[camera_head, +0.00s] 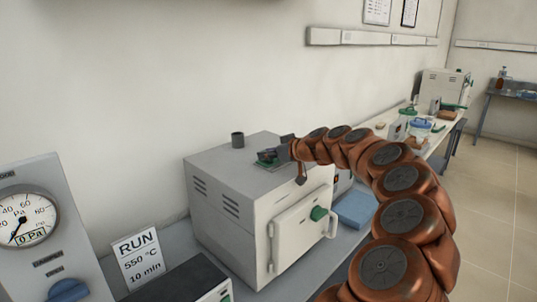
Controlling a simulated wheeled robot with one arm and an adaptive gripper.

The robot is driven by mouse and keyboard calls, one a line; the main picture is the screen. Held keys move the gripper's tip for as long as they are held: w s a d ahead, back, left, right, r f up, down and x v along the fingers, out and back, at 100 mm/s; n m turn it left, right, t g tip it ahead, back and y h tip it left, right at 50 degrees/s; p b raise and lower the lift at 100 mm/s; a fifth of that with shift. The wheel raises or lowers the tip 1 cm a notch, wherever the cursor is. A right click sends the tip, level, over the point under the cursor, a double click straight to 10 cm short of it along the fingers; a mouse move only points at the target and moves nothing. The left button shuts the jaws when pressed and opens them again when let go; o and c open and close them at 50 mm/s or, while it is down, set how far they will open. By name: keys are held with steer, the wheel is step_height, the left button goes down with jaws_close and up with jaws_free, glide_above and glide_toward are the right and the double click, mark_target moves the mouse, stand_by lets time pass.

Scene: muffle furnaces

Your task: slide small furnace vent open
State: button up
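The small furnace (235,190) is a grey box on the bench, with side slots and a closed front door (298,235) carrying a green knob. A dark plate with a green part (268,157) lies on its top near the front edge; it looks like the vent slide, but whether it is open or shut cannot be told. My orange arm reaches in from the right, and my dark gripper (284,154) is right at this plate, over the furnace top. The fingers are small and partly hidden, so contact and finger opening cannot be told.
A gauge panel (35,230), a RUN sign (139,257) and a dark box (180,281) are at left. A blue block (355,209) lies right of the furnace.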

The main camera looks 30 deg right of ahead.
jaws_close()
steer(key=shift+d+f, duration=0.1)
stand_by(0.3)
steer(key=d+b, duration=0.1)
steer(key=b, duration=0.1)
steer(key=shift+w+d+f+b, duration=0.15)
steer(key=shift+w+f+b, duration=0.05)
steer(key=shift+b, duration=0.2)
steer(key=shift+w+d+b, duration=0.1)
steer(key=shift+d+b, duration=0.3)
steer(key=shift+b, duration=0.35)
steer(key=shift+w+d+b, duration=0.15)
steer(key=shift+d+b, duration=0.55)
steer(key=shift+b, duration=0.15)
steer(key=shift+w+d+b, duration=0.15)
steer(key=shift+d+b, duration=0.55)
steer(key=shift+b, duration=0.1)
steer(key=shift+r, duration=0.2)
steer(key=shift+d+r, duration=0.1)
